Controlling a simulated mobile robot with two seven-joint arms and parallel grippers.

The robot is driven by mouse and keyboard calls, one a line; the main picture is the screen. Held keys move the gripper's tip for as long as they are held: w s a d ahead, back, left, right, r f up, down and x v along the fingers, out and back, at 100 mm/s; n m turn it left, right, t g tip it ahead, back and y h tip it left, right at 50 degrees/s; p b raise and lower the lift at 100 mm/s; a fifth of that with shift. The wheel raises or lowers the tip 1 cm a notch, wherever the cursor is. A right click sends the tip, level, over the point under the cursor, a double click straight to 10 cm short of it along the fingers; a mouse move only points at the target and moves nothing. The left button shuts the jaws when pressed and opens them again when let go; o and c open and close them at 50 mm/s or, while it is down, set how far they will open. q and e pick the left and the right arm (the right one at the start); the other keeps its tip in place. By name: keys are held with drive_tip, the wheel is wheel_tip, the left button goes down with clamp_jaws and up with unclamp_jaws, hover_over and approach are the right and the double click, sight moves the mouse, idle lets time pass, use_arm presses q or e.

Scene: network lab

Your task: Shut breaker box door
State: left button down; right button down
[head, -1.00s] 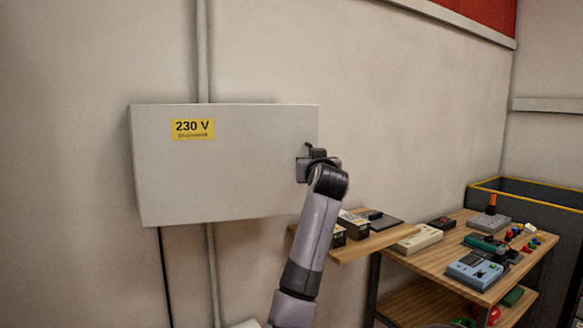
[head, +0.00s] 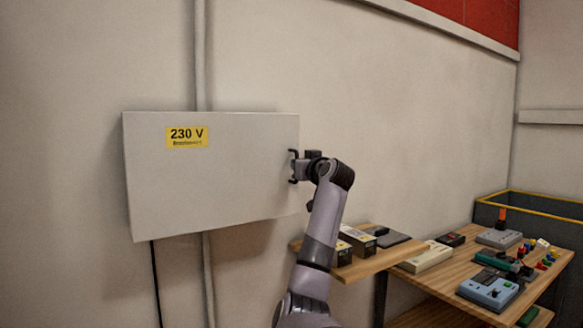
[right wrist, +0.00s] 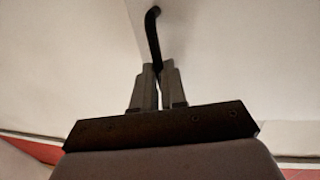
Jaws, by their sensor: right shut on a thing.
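The breaker box (head: 150,190) is a pale grey box on the wall at the left of the head view. Its front door (head: 230,175) carries a yellow 230 V label. A dark bar handle (head: 293,178) sits near the door's right edge; it also shows in the right wrist view as a curved black bar (right wrist: 152,30). My right gripper (head: 300,167) is at this handle. In the right wrist view its fingers (right wrist: 158,70) are closed on the handle's end. No box interior shows; I cannot tell whether a gap remains at the door's edge. My left gripper is not in view.
A wooden shelf (head: 365,262) with small boxes is below and right of my right arm. A wooden bench (head: 445,285) with several devices stands further right, before a dark yellow-rimmed bin (head: 545,205). A pipe (head: 200,60) and black cable (head: 156,285) run along the wall.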

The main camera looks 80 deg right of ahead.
drive_tip(key=shift+s+d+r, duration=0.35)
drive_tip(key=shift+s+d, duration=0.1)
drive_tip(key=shift+d, duration=0.15)
drive_tip(key=c, duration=1.4)
unclamp_jaws()
drive_tip(key=shift+d+f, duration=0.1)
drive_tip(key=shift+d, duration=0.05)
drive_tip(key=shift+o, duration=1.1)
drive_tip(key=shift+s+d+f, duration=0.2)
drive_tip(key=shift+d+f, duration=0.05)
drive_tip(key=shift+d, duration=0.05)
drive_tip(key=shift+w, duration=0.15)
drive_tip(key=shift+w+a+f, duration=0.1)
drive_tip(key=shift+f, duration=0.05)
drive_tip(key=shift+a, duration=0.1)
